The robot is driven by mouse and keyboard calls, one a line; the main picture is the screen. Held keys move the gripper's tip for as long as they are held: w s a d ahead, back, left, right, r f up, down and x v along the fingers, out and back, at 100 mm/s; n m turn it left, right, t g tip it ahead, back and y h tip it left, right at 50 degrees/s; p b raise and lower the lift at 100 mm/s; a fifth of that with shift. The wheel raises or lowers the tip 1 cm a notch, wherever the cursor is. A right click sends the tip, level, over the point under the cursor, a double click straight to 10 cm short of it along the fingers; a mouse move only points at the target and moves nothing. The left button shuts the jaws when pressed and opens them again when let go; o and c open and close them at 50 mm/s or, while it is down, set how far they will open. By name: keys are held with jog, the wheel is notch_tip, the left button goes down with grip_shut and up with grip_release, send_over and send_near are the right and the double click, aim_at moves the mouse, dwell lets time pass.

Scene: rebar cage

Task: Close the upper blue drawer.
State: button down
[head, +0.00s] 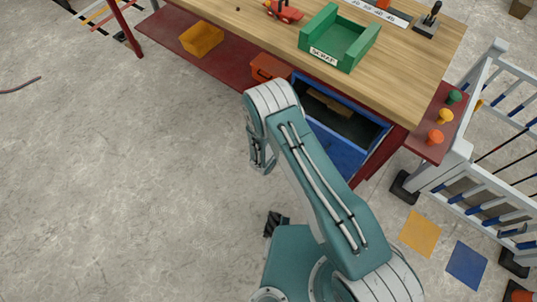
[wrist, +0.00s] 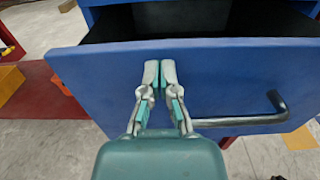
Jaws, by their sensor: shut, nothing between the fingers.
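The blue drawer (head: 337,150) sticks out from under the wooden bench top in the head view, with its inside showing. In the wrist view its flat blue front (wrist: 85,80) fills much of the picture, and a dark opening shows above the top edge. A black bar handle (wrist: 245,121) is on the front at the lower right. My gripper (wrist: 159,70) is shut and empty, with its fingertips in front of the panel, left of the handle and below the top edge. Whether they touch it I cannot tell. In the head view my gripper (head: 262,165) hangs left of the drawer, partly hidden by my arm.
The wooden bench top (head: 400,75) carries a green scrap tray (head: 345,50). A yellow bin (head: 201,38) and an orange bin (head: 270,67) sit on the red lower shelf. A white railing (head: 455,165) stands at right. The concrete floor at left is mostly clear.

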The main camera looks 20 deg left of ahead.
jog(key=x, duration=1.3)
jog(key=shift+w, duration=0.2)
jog(key=shift+r, duration=0.2)
